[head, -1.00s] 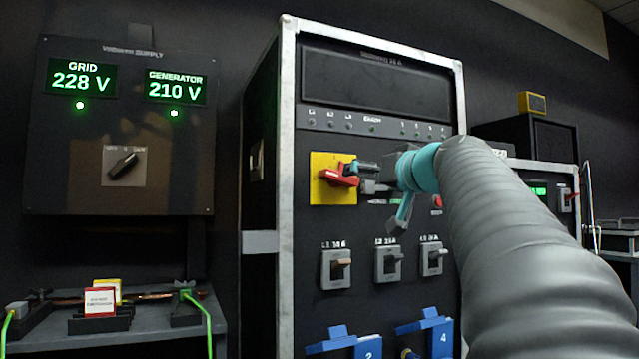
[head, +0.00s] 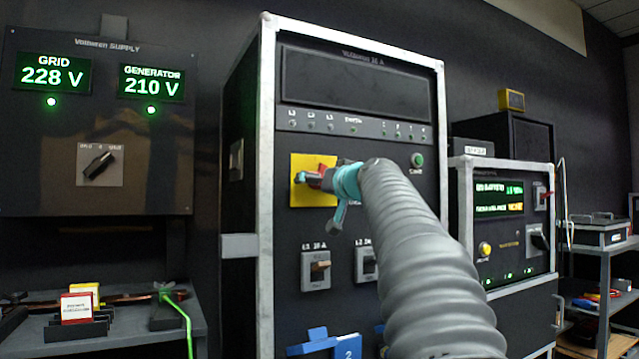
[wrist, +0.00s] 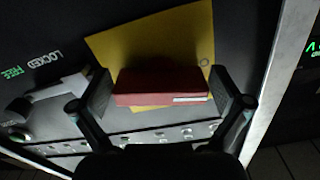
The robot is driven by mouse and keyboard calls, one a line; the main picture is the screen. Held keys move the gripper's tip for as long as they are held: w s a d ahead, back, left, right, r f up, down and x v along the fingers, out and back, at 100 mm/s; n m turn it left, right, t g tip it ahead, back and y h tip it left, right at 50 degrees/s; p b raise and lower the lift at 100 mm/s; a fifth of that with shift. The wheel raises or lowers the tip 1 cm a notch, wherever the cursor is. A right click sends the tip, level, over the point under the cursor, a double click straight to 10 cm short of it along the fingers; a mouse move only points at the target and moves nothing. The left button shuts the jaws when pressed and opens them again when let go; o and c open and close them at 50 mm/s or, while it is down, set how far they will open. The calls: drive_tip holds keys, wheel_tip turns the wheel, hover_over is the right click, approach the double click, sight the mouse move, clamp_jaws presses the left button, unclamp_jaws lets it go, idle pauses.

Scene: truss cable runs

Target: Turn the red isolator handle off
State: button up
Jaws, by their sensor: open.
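The red isolator handle (wrist: 160,82) is a red bar on a square yellow plate (head: 312,199). The plate is on the front of the tall black cabinet. In the head view my gripper (head: 312,178) is in front of the plate and hides most of the handle; only bits of red show. In the wrist view my gripper (wrist: 168,94) is open, with one finger at each end of the handle. The handle lies between the fingers, with small gaps appearing on both sides. I cannot tell how deep the fingers reach.
Grey breaker switches (head: 316,271) and blue pieces (head: 347,347) sit below on the cabinet. A green button (head: 417,160) is at upper right. A supply panel (head: 150,200) with a rotary switch hangs at left. A smaller lit cabinet (head: 510,277) stands at right.

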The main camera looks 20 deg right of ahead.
drive_tip(key=c, duration=0.8)
drive_tip(key=shift+d+f+n+b, duration=0.1)
drive_tip(key=shift+f+n+b, duration=0.15)
drive_tip(key=shift+n+b, duration=0.5)
drive_tip(key=shift+r+n+b, duration=0.2)
drive_tip(key=shift+n+b, duration=0.5)
drive_tip(key=shift+n, duration=0.05)
drive_tip(key=o, duration=0.8)
